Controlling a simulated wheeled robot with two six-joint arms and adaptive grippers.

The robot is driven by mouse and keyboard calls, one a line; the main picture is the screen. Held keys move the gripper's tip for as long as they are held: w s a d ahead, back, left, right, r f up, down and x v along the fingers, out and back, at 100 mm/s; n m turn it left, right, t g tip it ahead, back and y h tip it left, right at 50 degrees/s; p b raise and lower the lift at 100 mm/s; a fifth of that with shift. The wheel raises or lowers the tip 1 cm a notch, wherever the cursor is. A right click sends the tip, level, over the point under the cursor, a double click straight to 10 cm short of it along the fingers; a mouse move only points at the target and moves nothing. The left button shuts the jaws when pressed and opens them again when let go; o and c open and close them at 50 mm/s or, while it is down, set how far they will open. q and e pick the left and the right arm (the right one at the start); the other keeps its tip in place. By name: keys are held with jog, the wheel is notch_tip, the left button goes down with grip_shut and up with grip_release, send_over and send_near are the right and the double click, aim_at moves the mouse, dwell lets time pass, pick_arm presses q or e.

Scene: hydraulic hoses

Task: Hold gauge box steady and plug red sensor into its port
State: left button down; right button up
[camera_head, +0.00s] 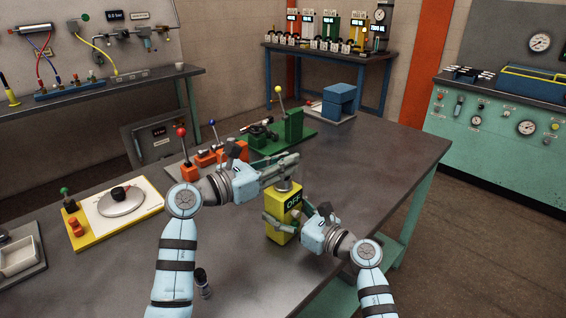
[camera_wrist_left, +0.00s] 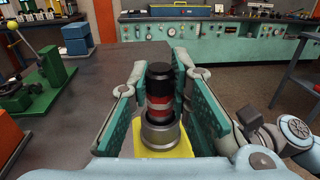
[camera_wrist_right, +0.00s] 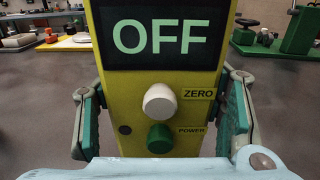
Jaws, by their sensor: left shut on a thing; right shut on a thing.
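The yellow gauge box (camera_head: 280,228) stands upright on the grey table. Its display reads OFF in the right wrist view (camera_wrist_right: 111,110), above a white ZERO button and a green POWER button. My right gripper (camera_wrist_right: 165,115) is shut on the box, one finger on each side. The red sensor (camera_wrist_left: 158,103), with a black top and red band, stands upright at the metal port (camera_wrist_left: 160,135) on the box top. How deep it sits in the port I cannot tell. My left gripper (camera_head: 286,172) is shut on the sensor, with a finger on either side.
A green fixture with a yellow-knobbed lever (camera_head: 292,125) and orange lever blocks (camera_head: 205,158) stand just behind my left gripper. The table right of the box is clear.

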pick_arm(q)
jog(key=c, duration=1.5)
grip_release()
jog(key=shift+f, duration=0.1)
jog(key=v, duration=1.2)
pick_arm(e)
jog(key=o, duration=1.5)
